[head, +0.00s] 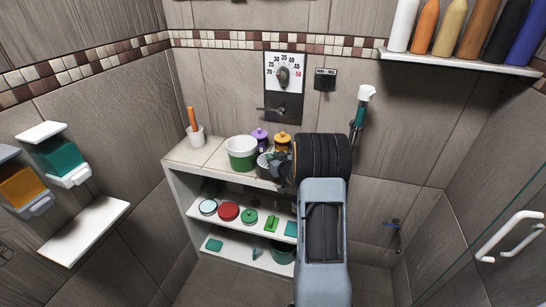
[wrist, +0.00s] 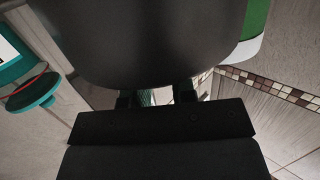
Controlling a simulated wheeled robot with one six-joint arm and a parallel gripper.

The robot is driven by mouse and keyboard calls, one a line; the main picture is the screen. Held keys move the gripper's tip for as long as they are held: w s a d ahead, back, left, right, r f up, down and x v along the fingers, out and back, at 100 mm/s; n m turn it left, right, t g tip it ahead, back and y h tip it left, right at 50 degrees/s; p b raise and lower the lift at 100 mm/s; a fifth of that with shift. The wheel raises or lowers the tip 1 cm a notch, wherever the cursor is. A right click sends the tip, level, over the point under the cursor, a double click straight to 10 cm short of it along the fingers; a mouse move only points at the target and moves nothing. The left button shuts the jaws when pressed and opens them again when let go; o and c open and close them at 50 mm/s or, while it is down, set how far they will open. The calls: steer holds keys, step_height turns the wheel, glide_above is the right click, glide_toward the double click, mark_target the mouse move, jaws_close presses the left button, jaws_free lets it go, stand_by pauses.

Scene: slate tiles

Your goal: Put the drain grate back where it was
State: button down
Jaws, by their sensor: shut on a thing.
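My gripper (head: 277,166) is at the top of the white shelf unit, left of my dark wrist. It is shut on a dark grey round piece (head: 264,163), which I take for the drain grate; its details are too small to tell. In the wrist view, a large smooth dark surface (wrist: 160,40) fills the top, just beyond the gripper fingers (wrist: 156,97). It looks like the same held piece, seen close. I cannot tell whether it touches the shelf top. No drain opening shows in either view.
A white and green pot (head: 242,153) stands just left of my gripper. A purple pot (head: 260,138) and a yellow pot (head: 282,142) are close behind. A cup with an orange handle (head: 196,135) stands farther left. Lower shelves (head: 205,193) hold several lids. A glass panel is at right.

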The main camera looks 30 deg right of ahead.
steer(key=shift+f, duration=0.15)
steer(key=shift+f, duration=0.1)
steer(key=c, duration=0.9)
jaws_free()
steer(key=shift+c, duration=0.2)
